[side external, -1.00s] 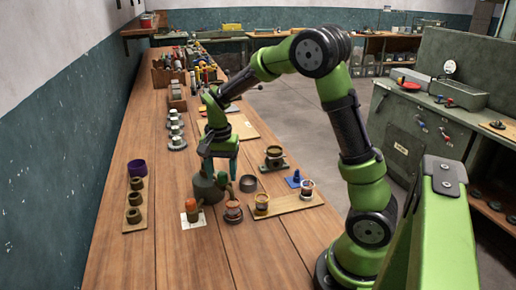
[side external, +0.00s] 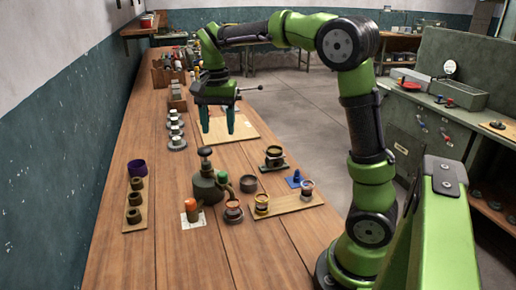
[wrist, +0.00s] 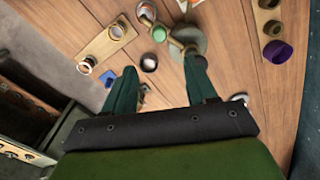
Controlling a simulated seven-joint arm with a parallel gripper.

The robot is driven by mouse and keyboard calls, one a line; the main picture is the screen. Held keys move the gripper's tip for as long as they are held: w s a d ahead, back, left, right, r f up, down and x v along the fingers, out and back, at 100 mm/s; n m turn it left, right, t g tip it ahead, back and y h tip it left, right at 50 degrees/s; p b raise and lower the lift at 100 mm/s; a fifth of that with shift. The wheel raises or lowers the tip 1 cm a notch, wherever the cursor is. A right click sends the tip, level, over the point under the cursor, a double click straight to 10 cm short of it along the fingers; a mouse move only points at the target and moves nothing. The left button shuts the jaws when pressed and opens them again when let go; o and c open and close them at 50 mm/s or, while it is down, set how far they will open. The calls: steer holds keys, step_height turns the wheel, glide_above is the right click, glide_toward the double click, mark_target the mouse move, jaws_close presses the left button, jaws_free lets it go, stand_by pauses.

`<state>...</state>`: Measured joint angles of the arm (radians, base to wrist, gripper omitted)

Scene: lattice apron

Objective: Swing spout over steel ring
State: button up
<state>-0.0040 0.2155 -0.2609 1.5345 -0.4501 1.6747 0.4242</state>
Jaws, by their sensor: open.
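The dispenser (side external: 206,187) is a grey-green pot with a dark top knob, upright on the table. My gripper (side external: 218,134) is open and empty, raised behind and above the dispenser.
A wooden board (side external: 285,206) with ringed cups lies to the right. An orange-capped bottle (side external: 191,207) stands on white paper in front. A board of dark rings (side external: 134,215) and a purple cup (side external: 137,167) are at left. A flat panel (side external: 225,130) lies behind.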

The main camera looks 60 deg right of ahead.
steer(key=shift+r, duration=1.3)
steer(key=s+a+f+n+t+y, duration=0.1)
steer(key=s+a+f+n+t, duration=0.1)
steer(key=s+a, duration=0.4)
steer(key=s+a+f+n+t+y, duration=0.1)
steer(key=s+a+n+t, duration=0.4)
steer(key=s+n, duration=0.2)
steer(key=s, duration=0.2)
steer(key=shift+s+a+f+n, duration=0.3)
steer(key=shift+s+a+f, duration=0.05)
steer(key=shift+a+f, duration=0.05)
